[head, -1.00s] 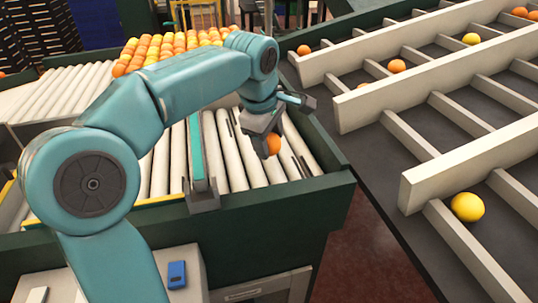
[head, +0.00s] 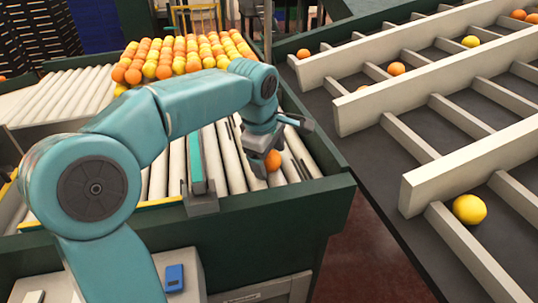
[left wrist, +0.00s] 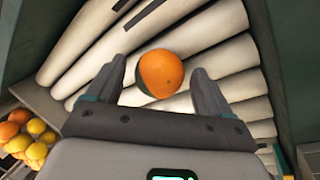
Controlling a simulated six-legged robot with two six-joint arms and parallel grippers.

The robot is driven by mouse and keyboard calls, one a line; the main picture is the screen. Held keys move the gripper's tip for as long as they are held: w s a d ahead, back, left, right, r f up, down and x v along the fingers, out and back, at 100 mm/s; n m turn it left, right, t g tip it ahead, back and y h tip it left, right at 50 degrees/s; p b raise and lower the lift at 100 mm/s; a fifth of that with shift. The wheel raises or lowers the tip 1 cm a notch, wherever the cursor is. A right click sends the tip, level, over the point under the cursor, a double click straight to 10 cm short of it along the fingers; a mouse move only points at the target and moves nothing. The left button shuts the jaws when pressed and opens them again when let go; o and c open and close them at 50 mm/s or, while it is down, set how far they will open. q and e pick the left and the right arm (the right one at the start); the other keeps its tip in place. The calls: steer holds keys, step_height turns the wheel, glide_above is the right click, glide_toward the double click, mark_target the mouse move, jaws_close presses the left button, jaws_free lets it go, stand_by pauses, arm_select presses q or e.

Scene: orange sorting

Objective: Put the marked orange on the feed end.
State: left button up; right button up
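The orange (head: 273,160) sits low at the rollers (head: 222,155), near the front right corner of the roller bed. In the left wrist view the orange (left wrist: 163,72) shows a dark greenish patch on its lower left side and a small dark spot. My left gripper (head: 262,168) points down at it. In the left wrist view the fingers of the left gripper (left wrist: 158,80) stand apart on either side of the orange, with a narrow gap at each side. The orange appears to rest on the rollers. My right gripper is not in view.
A dark green frame wall (head: 290,205) borders the roller bed. A teal-topped divider (head: 196,165) stands left of the gripper. Many oranges and yellow fruit (head: 185,55) lie at the back. To the right is a sorting table with pale dividers (head: 440,170) and scattered fruit.

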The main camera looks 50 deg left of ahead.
arm_select(q)
steer(key=shift+r, duration=0.3)
steer(key=shift+s+r, duration=0.1)
steer(key=shift+r, duration=0.25)
steer(key=p+v, duration=0.2)
steer(key=v, duration=0.9)
steer(key=shift+s, duration=0.1)
